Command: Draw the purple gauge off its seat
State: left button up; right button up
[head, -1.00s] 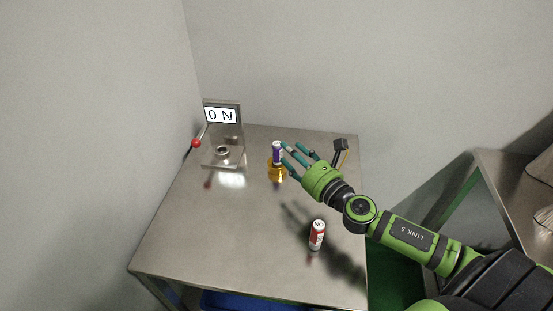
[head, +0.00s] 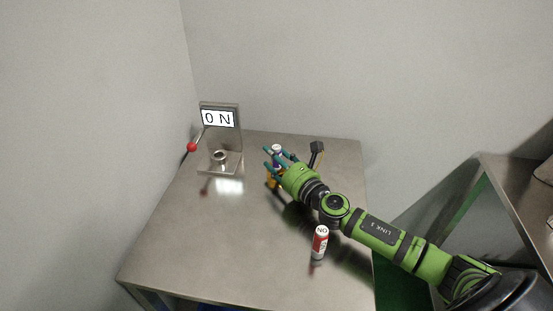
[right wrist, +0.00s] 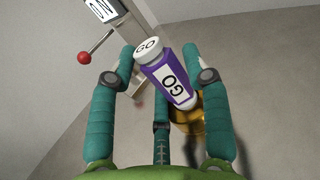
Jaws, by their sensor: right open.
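The purple gauge (right wrist: 167,76) has a white cap and white "GO" labels. In the right wrist view it stands between the spread green fingers of my right gripper (right wrist: 165,75), with gaps visible beside it. Its lower end meets a yellow seat (right wrist: 186,122), partly hidden behind the gauge and a finger. In the head view my right gripper (head: 277,160) is around the gauge (head: 277,149), and its fingers cover much of the gauge and the seat (head: 271,183). My right gripper is open. My left gripper is not in view.
A red and white "NO" cylinder (head: 320,242) stands at the front right, near my arm. The table's left and front are clear.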

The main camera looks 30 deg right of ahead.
aim_at(277, 149)
jog(key=shift+w, duration=0.2)
grip_shut()
jog(key=shift+r, duration=0.15)
jog(key=shift+r+p, duration=0.3)
jog(key=shift+r, duration=0.2)
jog(key=r, duration=0.1)
jog(key=r+p, duration=0.1)
jog(key=r, duration=0.1)
jog(key=shift+s+d+r, duration=0.2)
jog(key=s+d+r, duration=0.6)
jog(key=s+d, duration=0.1)
jog(key=s, duration=0.1)
jog(key=shift+s+r, duration=0.25)
